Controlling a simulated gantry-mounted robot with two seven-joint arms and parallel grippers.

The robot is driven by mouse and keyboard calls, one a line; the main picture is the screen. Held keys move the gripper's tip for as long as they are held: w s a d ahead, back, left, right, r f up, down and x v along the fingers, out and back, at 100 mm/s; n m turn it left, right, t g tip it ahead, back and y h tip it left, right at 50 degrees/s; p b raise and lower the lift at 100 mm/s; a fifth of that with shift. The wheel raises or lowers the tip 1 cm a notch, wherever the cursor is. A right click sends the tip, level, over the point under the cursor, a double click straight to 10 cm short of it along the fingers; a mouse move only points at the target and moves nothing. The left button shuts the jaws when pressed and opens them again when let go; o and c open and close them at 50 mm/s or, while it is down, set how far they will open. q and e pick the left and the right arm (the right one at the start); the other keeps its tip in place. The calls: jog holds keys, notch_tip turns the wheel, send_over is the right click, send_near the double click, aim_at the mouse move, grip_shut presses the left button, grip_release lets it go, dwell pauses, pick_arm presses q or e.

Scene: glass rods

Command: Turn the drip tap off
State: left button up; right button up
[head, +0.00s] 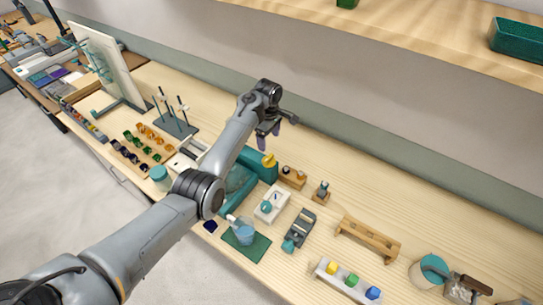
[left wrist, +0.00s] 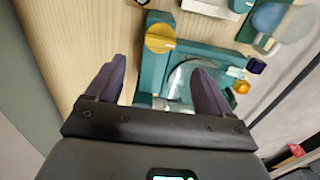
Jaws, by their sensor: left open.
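A teal machine (head: 258,166) stands mid-bench, with a round yellow knob (head: 269,160) on its upright end, which looks like the drip tap. In the left wrist view the yellow knob (left wrist: 160,38) sits on a teal block beyond my fingers, a pale mark across its face. A round clear-grey disc (left wrist: 184,80) lies in the teal housing (left wrist: 150,82), partly behind my right-hand finger. My left gripper (head: 268,136) is open and empty above and behind the knob, apart from it. Its purple fingers also show in the left wrist view (left wrist: 158,68). My right gripper is not in view.
Right of the machine are a white box with a teal knob (head: 272,204), a green mat with a blue jug (head: 243,232), a grey tool (head: 300,230) and a wooden rack (head: 368,238). A rod stand (head: 178,122) is to the left. Bench behind the machine is mostly clear.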

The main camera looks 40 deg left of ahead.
aim_at(269, 157)
pick_arm(q)
notch_tip(269, 157, down, 8)
jog(key=shift+b, duration=0.45)
jog(key=shift+f+b, duration=0.3)
jog(key=shift+f, duration=0.6)
jog(key=c, duration=1)
jog(key=shift+c, duration=0.2)
